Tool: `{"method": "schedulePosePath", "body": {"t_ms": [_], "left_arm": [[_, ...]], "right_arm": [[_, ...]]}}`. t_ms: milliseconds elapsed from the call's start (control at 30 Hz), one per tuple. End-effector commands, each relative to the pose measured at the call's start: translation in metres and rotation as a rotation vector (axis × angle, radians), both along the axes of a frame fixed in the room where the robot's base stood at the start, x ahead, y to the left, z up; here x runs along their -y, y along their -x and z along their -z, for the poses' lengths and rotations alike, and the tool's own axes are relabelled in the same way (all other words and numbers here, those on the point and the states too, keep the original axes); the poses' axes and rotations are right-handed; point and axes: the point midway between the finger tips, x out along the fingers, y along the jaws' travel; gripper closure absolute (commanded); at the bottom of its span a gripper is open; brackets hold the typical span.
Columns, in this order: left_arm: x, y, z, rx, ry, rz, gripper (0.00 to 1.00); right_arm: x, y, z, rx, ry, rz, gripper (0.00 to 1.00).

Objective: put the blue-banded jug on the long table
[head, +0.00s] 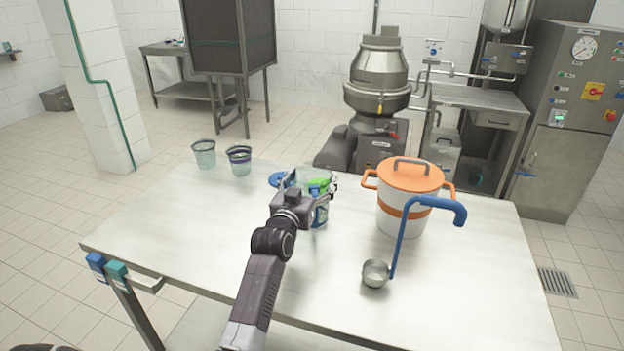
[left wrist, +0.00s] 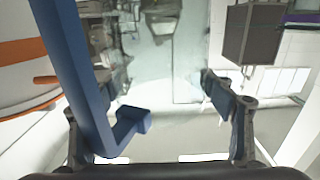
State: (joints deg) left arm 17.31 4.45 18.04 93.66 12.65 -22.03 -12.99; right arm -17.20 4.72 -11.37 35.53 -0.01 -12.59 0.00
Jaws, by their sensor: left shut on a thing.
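My left gripper (head: 318,188) is shut on a clear, see-through jug (head: 321,215) with blue on it, over the middle of the long white-topped table (head: 200,240). Something bright green shows at the jug's top. The gripper hides part of the jug, and I cannot tell whether its base touches the tabletop. In the left wrist view the fingers (left wrist: 160,110) stand apart on either side of a pale, see-through shape that blurs the background. My right gripper is not in view.
Right of the gripper stand an orange-lidded pot (head: 390,218) and a ladle (head: 376,274) with a tall blue handle. The table's front left is bare.

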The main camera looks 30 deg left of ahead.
Motion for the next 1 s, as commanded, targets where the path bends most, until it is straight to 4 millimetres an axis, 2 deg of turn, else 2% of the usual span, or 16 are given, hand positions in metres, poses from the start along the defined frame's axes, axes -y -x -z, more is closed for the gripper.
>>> {"method": "schedulePosePath", "body": {"t_ms": [33,67,200,533,633,767,1000], "left_arm": [[0.000,0.000,0.002,0.001,-0.001,0.000,0.63],[0.000,0.000,0.002,0.000,0.000,0.000,0.22],[0.000,0.000,0.002,-0.001,0.000,0.000,0.07],[0.000,0.000,-0.002,0.001,0.000,0.000,0.07],[0.002,0.007,0.000,0.000,0.000,0.000,0.07],[0.006,0.024,0.001,-0.001,0.000,0.001,0.07],[0.017,0.070,0.002,-0.002,0.000,0.001,0.07]], "right_arm": [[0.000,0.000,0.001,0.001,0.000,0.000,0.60],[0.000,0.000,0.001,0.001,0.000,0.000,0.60],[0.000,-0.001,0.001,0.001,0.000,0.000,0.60],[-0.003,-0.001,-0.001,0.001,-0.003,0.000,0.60],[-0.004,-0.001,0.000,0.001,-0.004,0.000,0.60],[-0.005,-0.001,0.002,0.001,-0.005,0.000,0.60],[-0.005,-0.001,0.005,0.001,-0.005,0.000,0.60]]}}
